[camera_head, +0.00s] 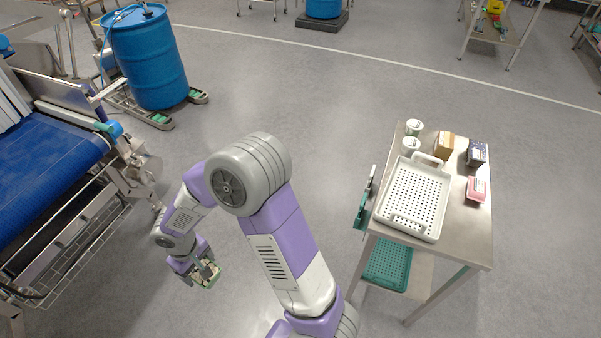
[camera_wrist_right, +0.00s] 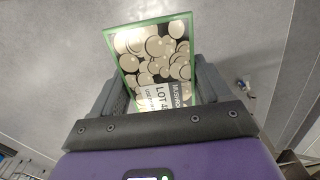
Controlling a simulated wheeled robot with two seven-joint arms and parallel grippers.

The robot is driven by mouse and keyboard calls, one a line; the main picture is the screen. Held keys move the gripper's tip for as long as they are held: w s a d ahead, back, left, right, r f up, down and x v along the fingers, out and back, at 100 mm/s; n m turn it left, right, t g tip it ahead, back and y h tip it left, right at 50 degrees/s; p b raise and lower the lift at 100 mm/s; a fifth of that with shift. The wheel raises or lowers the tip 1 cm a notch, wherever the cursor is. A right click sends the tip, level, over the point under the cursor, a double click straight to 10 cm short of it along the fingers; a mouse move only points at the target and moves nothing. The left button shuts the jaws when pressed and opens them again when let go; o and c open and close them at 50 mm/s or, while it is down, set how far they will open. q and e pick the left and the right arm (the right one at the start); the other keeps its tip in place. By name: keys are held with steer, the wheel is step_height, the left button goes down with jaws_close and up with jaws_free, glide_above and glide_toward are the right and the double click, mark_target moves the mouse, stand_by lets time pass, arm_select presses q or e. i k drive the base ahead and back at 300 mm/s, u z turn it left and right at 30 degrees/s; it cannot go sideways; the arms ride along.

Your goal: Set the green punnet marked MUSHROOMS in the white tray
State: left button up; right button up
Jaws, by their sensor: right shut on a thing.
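The green punnet (camera_wrist_right: 155,62) shows a printed picture of mushrooms and a white label with "MUSHRO" and "LOT" partly readable. My right gripper (camera_head: 201,265) is shut on it, with one finger on each side, and holds it over open floor. The punnet also shows small in the head view (camera_head: 210,279). The white tray (camera_head: 438,192) is empty, with a perforated bottom and two raised handles. It lies on a metal cart to the right, well apart from the gripper. My left gripper is out of view.
The cart top (camera_head: 463,235) also carries two white cups, a brown box (camera_head: 443,146), a dark box (camera_head: 477,153) and a pink punnet (camera_head: 476,189). A green crate (camera_head: 387,265) sits on its lower shelf. A blue conveyor (camera_head: 45,165) and blue drum (camera_head: 147,57) stand left.

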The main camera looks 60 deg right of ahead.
mark_target(411, 209)
steer(key=u, duration=1.05)
steer(key=k, duration=2.4)
steer(key=z, duration=1.45)
steer(key=i, duration=0.5)
steer(key=u, duration=0.1)
